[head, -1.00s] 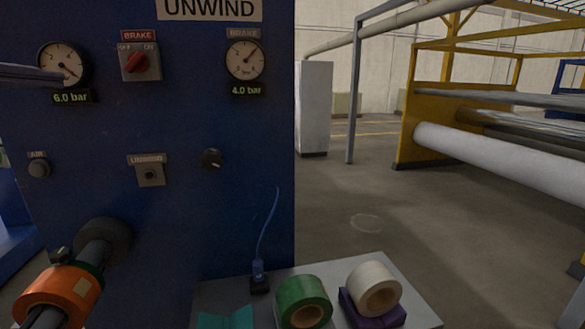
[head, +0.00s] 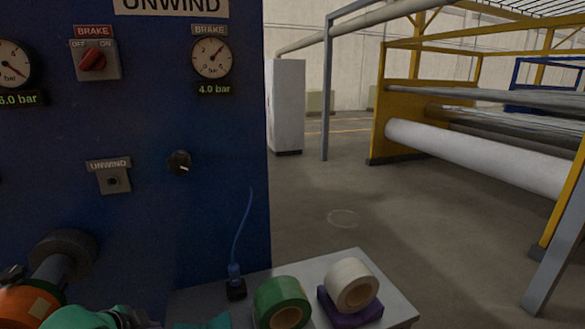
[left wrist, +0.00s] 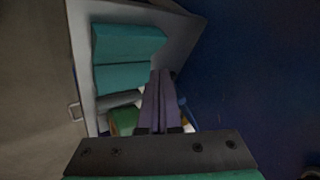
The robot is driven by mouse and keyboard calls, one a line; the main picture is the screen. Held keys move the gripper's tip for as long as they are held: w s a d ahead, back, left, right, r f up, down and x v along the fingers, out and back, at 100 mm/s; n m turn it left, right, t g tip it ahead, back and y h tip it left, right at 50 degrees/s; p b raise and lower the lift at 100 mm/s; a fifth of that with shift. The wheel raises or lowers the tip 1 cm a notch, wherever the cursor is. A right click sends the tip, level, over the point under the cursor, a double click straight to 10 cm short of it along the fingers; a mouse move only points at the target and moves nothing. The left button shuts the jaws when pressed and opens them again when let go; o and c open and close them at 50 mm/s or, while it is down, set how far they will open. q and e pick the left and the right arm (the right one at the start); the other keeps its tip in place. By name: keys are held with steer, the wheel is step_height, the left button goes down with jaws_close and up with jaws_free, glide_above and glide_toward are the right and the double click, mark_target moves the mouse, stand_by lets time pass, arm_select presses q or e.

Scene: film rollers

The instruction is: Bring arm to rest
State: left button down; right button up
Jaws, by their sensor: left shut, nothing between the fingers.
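A teal part of my left arm shows at the bottom left of the head view, low in front of the unwind panel; its fingertips are not clear there. In the left wrist view my left gripper (left wrist: 160,75) has its two long fingers together, with nothing between them. The fingers point over a grey-topped cart (left wrist: 82,60) and hide part of what lies on it. My right gripper is in neither view.
The cart top (head: 390,300) bears a green roll (head: 268,295), a white roll (head: 338,275) on a purple block (head: 355,313) and teal boxes (left wrist: 125,45). The blue panel (head: 220,150) stands behind.

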arm_select(q)
steer(key=s+d+f+n+g, duration=0.2)
steer(key=s+d+f+n, duration=0.15)
steer(key=s+f, duration=0.35)
steer(key=s+d+f+n+g, duration=0.25)
steer(key=s+f+n, duration=0.2)
steer(key=s, duration=0.45)
step_height(320, 180, down, 22)
steer(key=s, duration=0.2)
steer(key=s+a+f+g, duration=0.2)
steer(key=s+f, duration=1.4)
steer(key=s, duration=0.1)
steer(key=shift+s+f, duration=0.2)
steer(key=shift+s, duration=0.05)
steer(key=shift+a, duration=0.1)
